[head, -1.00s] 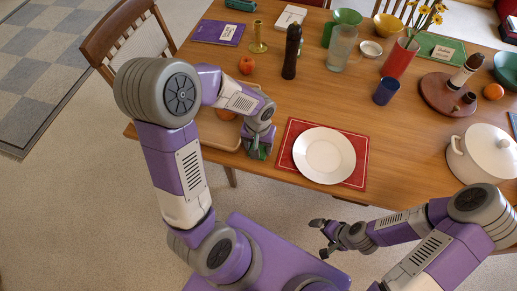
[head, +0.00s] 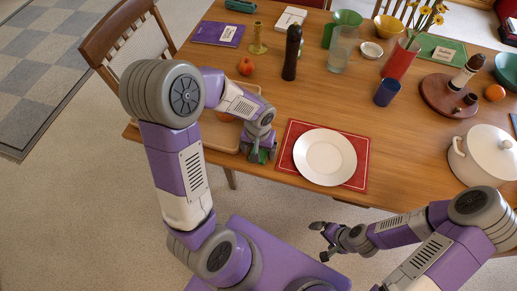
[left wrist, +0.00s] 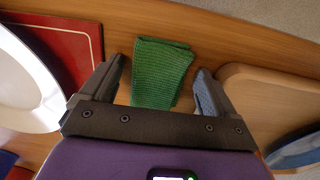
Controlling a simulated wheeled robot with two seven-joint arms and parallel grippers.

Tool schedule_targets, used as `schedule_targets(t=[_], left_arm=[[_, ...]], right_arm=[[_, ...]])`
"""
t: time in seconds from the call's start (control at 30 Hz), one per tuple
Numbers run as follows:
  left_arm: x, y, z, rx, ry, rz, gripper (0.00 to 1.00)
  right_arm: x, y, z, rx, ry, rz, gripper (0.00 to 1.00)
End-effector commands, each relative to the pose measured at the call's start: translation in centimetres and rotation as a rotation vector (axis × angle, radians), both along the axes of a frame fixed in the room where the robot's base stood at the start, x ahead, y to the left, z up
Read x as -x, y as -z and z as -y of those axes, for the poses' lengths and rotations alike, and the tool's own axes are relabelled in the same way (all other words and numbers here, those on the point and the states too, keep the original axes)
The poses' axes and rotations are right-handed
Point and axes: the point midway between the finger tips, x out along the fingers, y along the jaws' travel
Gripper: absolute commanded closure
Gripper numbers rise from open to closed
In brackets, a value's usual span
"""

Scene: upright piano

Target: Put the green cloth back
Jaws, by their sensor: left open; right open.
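The green cloth (left wrist: 162,75) lies folded on the wooden table top, between the red placemat and the wooden tray, in the left wrist view. In the head view only a bit of the cloth (head: 257,157) shows under my left gripper. My left gripper (head: 261,153) is open near the table's front edge, its fingers apart on either side of the cloth in the left wrist view. I cannot tell whether they touch it. My right gripper (head: 324,241) is open and empty, in front of the table and off its edge.
A white plate (head: 325,157) sits on the red placemat (head: 357,178) right of my left gripper. The wooden tray (head: 212,130) is partly hidden by my left arm. A pepper mill (head: 292,52), a blue cup (head: 387,92) and a white pot (head: 484,153) stand on the table.

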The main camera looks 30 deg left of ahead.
Motion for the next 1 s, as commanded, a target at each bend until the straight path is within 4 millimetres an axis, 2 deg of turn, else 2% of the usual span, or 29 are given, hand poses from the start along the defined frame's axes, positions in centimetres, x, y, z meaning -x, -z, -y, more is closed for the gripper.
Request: schedule_targets(t=[0.17, 0.4, 0.6, 0.77, 1.0], left_arm=[[-0.1, -2.7, 0.0, 0.001, 0.0, 0.005, 0.1], [-0.1, -8.1, 0.0, 0.0, 0.0, 0.006, 0.1], [0.0, -11.2, 0.0, 0.0, 0.0, 0.003, 0.1], [0.0, -12.2, 0.0, 0.0, 0.001, 0.001, 0.1], [0.0, -12.3, 0.0, 0.0, 0.001, 0.0, 0.1]], right_arm=[[0.0, -1.3, 0.0, 0.0, 0.0, 0.0, 0.0], [0.0, -3.3, 0.0, 0.0, 0.0, 0.0, 0.0], [0.0, -4.3, 0.0, 0.0, 0.0, 0.0, 0.0], [0.0, -4.5, 0.0, 0.0, 0.0, 0.0, 0.0], [0.0, -4.5, 0.0, 0.0, 0.0, 0.0, 0.0]])
